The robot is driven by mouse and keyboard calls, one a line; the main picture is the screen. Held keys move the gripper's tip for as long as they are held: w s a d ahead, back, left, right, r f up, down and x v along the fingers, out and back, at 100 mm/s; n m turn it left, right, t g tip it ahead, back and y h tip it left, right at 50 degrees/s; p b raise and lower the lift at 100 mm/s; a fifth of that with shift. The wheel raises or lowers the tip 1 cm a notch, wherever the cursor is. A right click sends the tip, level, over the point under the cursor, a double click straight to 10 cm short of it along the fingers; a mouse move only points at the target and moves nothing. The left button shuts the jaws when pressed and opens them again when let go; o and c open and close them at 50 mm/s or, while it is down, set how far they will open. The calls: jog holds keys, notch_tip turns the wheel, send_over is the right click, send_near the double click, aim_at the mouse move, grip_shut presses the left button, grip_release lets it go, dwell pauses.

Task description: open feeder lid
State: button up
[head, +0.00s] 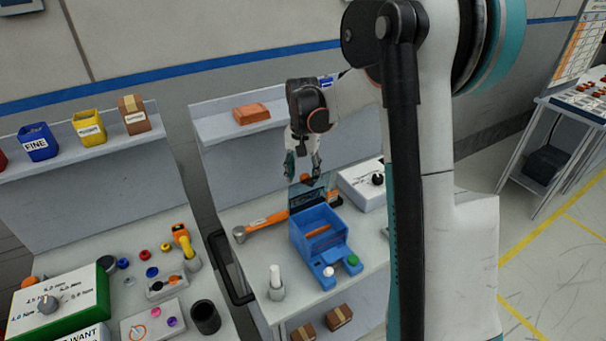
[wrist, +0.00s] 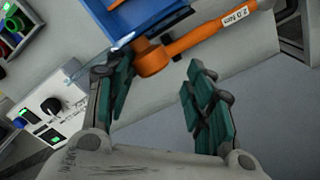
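The feeder (head: 322,247) is a blue open-topped box on the right-hand bench, with a white and a green button on its front arms. Its see-through lid (head: 307,196) stands raised at the back edge, tilted steeply upward. A small orange knob (head: 306,178) shows near the lid's upper edge. My gripper (head: 303,172) hangs just above and behind the lid, fingers apart. In the wrist view my gripper (wrist: 160,76) is open with nothing between its fingers. The lid's pale clear edge (wrist: 112,47) is close to the left finger; contact cannot be told.
An orange torque wrench (head: 268,221) lies behind the feeder; its labelled handle (wrist: 215,27) crosses the wrist view. A white control box (head: 362,184) stands right of it. A white bottle (head: 275,280) stands front left. A shelf with an orange block (head: 252,113) is behind.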

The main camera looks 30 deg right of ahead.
notch_tip(320, 180, up, 12)
dwell(0.4)
jog(key=shift+a, duration=0.1)
jog(key=s+a+r+n+t+b, duration=0.1)
jog(key=s+a+n+t, duration=0.1)
jog(key=s+a, duration=0.4)
jog(key=s+a+n+t+b, duration=0.1)
jog(key=s+a+n+b, duration=0.15)
jog(key=s, duration=0.55)
jog(key=s+a+f+n+t, duration=0.2)
jog(key=s+f, duration=0.1)
jog(key=s, duration=0.3)
jog(key=s+a+f+n+t+b, duration=0.1)
jog(key=s+a+f+n+t, duration=0.1)
jog(key=s, duration=0.4)
jog(key=shift+s+a+f+b, duration=0.35)
jog(key=shift+a+f, duration=0.3)
jog(key=shift+f, duration=0.15)
